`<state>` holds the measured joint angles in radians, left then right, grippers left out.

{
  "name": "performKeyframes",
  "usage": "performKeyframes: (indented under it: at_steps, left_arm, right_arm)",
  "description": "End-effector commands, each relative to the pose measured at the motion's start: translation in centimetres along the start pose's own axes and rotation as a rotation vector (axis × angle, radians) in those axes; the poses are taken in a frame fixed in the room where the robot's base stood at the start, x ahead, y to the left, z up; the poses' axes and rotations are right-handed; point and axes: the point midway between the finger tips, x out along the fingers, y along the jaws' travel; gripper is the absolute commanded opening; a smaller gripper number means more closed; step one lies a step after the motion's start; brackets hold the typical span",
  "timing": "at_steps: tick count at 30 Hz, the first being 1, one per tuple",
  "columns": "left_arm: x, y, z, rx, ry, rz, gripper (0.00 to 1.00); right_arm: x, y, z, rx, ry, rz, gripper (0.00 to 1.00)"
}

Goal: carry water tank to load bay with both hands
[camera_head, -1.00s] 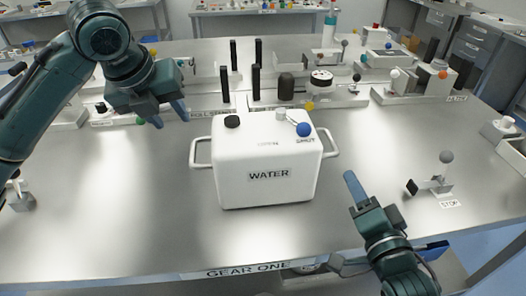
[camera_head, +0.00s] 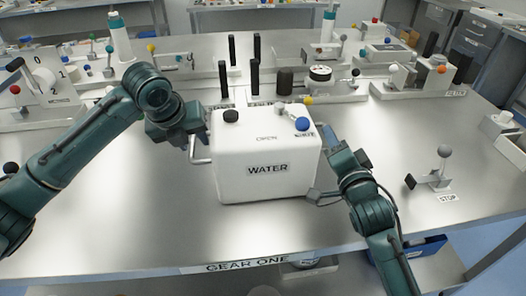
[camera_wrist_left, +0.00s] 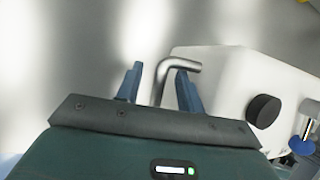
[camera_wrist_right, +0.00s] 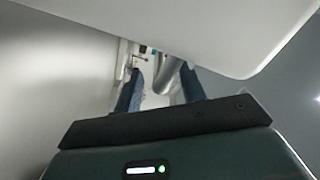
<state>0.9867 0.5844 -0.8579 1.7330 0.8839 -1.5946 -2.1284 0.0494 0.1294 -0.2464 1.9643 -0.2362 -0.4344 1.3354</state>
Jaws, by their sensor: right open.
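The white water tank (camera_head: 265,185), labelled WATER, stands upright on the steel table, with a black cap and a blue knob on top. My left gripper (camera_head: 194,137) is at its left handle; in the left wrist view the metal handle (camera_wrist_left: 163,82) stands between the two open fingers (camera_wrist_left: 160,85), with space either side. My right gripper (camera_head: 325,163) is at the tank's right side; in the right wrist view its open fingers (camera_wrist_right: 163,90) have the right handle (camera_wrist_right: 167,76) between them. The right handle is mostly hidden in the head view. I cannot make out a load bay.
Behind the tank stand several black levers (camera_head: 254,77) and a dial unit (camera_head: 320,73). A STOP lever (camera_head: 437,180) is at the right. A numbered dial box (camera_head: 45,80) is at the back left.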

Motion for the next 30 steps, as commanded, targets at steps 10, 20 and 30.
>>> performKeyframes:
  at_steps: [10,20,30]
  left_arm:
    - [0.82,0.0,-0.03,0.001,0.0,0.0,0.38]
    - [0.78,0.01,-0.01,0.001,0.0,0.0,0.18]
    - [0.77,0.03,0.0,0.001,0.0,0.0,0.0]
  right_arm:
    - [0.8,0.0,-0.02,-0.001,0.0,0.0,0.41]
    - [0.77,0.01,-0.01,-0.001,0.0,0.0,0.21]
    - [0.76,0.17,0.05,-0.001,-0.001,0.004,0.0]
